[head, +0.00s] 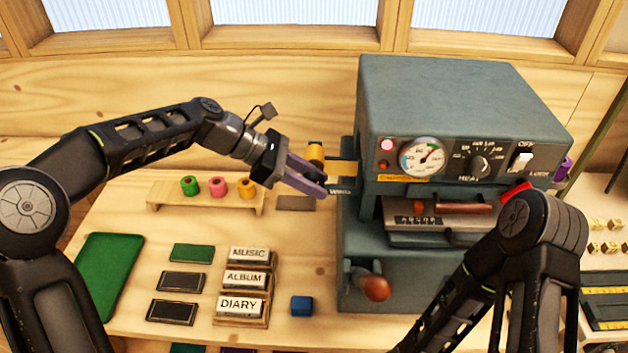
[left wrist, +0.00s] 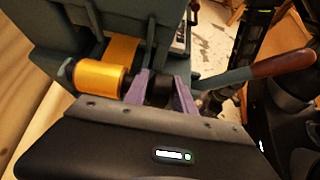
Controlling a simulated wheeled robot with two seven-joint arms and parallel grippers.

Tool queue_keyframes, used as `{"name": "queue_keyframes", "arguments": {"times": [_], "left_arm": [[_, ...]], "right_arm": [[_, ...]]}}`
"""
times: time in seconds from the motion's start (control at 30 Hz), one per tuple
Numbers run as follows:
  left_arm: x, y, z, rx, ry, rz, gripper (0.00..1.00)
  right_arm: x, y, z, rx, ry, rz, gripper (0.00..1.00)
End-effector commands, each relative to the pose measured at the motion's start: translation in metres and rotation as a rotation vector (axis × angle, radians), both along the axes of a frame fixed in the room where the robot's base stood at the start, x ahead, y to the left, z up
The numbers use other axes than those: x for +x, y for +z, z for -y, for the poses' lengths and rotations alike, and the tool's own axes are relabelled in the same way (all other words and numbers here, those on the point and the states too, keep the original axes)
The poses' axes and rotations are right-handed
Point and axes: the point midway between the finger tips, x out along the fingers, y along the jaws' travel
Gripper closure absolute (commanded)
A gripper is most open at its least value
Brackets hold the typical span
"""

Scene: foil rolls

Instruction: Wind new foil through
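A gold foil roll (head: 315,152) sits at the left side of the grey foil machine (head: 450,100). A gold strip (head: 343,168) runs from it into the machine. In the left wrist view the gold roll (left wrist: 97,80) is left of my fingers, and its strip (left wrist: 123,47) leads into the machine. My left gripper (head: 325,188) has purple fingers at the machine's left side, just below the roll. Its fingers (left wrist: 162,85) stand apart around a dark knob-like part (left wrist: 159,91); I cannot tell if they grip it. A purple roll (head: 564,168) shows at the machine's right.
A wooden rack (head: 205,206) holds green (head: 190,185), pink (head: 217,187) and orange (head: 246,188) rolls. Labelled blocks (head: 246,280), dark plates (head: 172,311), a blue cube (head: 302,306) and a green mat (head: 107,268) lie on the table. A wooden-handled lever (head: 375,287) sticks out in front.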

Motion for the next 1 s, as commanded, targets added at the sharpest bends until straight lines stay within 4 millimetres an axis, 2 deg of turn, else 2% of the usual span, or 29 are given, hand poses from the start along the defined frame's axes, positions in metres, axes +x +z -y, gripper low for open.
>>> {"name": "queue_keyframes", "arguments": {"times": [0.13,0.47,1.0], "left_arm": [[0.0,0.0,0.0,0.0,-0.001,-0.001,0.56],[0.0,0.001,-0.003,0.0,-0.001,-0.001,0.56],[0.0,0.042,-0.061,0.0,0.0,0.001,0.56]], "right_arm": [[0.0,0.0,0.0,0.0,0.0,0.0,0.43],[0.0,-0.001,0.0,0.0,0.0,0.0,0.43],[0.001,-0.017,-0.002,0.004,0.0,0.008,0.43]]}}
